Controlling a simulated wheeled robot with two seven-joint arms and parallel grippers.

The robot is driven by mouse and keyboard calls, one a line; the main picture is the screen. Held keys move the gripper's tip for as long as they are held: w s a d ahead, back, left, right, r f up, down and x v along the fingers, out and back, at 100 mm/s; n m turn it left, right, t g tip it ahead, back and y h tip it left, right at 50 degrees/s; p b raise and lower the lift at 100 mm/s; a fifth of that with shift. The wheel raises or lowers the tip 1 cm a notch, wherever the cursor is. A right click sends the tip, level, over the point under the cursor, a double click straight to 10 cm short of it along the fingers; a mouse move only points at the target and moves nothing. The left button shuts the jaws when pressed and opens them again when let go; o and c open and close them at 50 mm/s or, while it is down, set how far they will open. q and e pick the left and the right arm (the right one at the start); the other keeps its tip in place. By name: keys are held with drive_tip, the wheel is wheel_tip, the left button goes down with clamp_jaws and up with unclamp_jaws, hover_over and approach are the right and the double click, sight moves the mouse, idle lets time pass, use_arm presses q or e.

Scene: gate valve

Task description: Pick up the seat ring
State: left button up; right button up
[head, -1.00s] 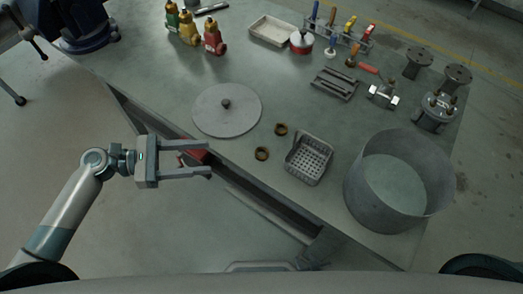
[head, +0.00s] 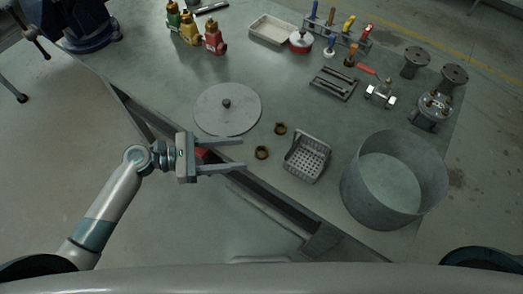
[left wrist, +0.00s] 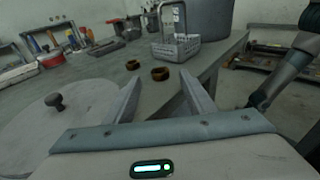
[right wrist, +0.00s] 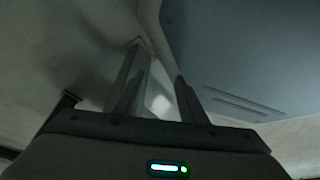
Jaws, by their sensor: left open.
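Two small brass rings lie flat on the bench: one ring (head: 262,153) nearer me, the other ring (head: 281,128) a little farther off; either could be the seat ring. They also show in the left wrist view, the nearer ring (left wrist: 160,73) beyond the fingertips and the other ring (left wrist: 133,64) behind it. My left gripper (head: 243,153) is open and empty, its fingers pointing right at the bench's front edge, just short of the nearer ring. My right gripper (right wrist: 160,65) shows only in its own dark wrist view, its fingers apart with nothing visible between them.
A grey perforated basket (head: 307,157) stands right of the rings, and a large open cylinder (head: 394,180) beyond it. A round plate with a knob (head: 227,108) lies to their left. Valves, tools and trays line the back of the bench (head: 330,115).

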sight(256, 152)
use_arm(q)
drive_tip(key=shift+d, duration=0.4)
drive_tip(key=p+x, duration=0.2)
drive_tip(key=x, duration=0.2)
drive_tip(key=shift+w+f, duration=0.1)
drive_tip(key=shift+f, duration=0.05)
drive_tip(key=shift+d+f, duration=0.1)
drive_tip(key=shift+d, duration=0.05)
use_arm(e)
drive_tip(key=s+d+g, duration=0.1)
drive_tip(key=s+d, duration=0.2)
drive_tip(key=s, duration=0.3)
drive_tip(key=shift+s+f+g+h, duration=0.3)
drive_tip(key=shift+s+g, duration=0.1)
drive_tip(key=shift+w+a, duration=0.1)
use_arm(q)
drive_tip(key=shift+c, duration=0.4)
drive_tip(key=c, duration=1.1)
